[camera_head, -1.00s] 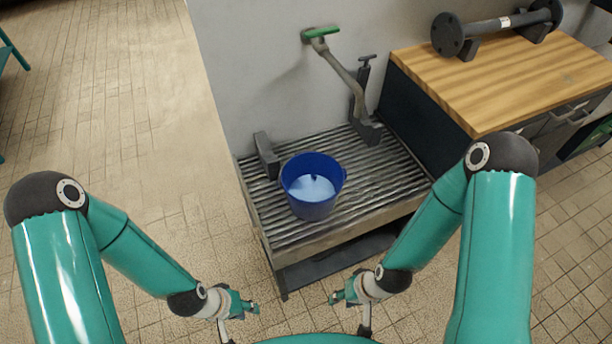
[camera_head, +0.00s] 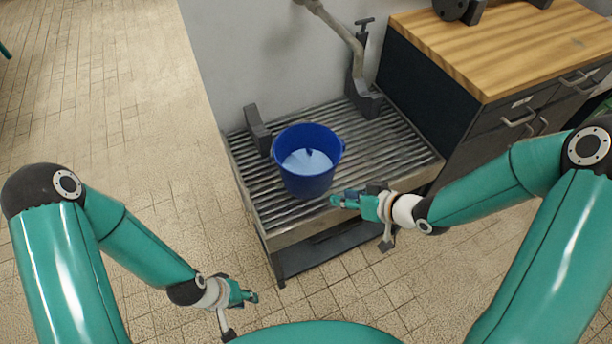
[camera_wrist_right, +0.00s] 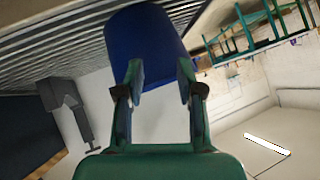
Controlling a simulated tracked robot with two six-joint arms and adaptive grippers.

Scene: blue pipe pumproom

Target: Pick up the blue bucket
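The blue bucket (camera_head: 308,182) stands upright on the slatted metal stand, with something pale blue inside it. In the right wrist view the bucket (camera_wrist_right: 147,38) is beyond my right gripper's fingertips. My right gripper (camera_head: 338,201) is just to the right of the bucket in the head view, close to its lower side. In the right wrist view the fingers of my right gripper (camera_wrist_right: 160,80) are spread apart with nothing between them. My left gripper (camera_head: 250,297) hangs low on the left, over the floor and away from the bucket; its finger opening is too small to judge.
The slatted stand (camera_head: 362,148) has a raised front edge. A grey bracket (camera_head: 258,129) and a pipe (camera_head: 340,30) with a valve stand behind the bucket near the wall. A wood-topped cabinet (camera_head: 500,45) is at the right. The tiled floor at left is clear.

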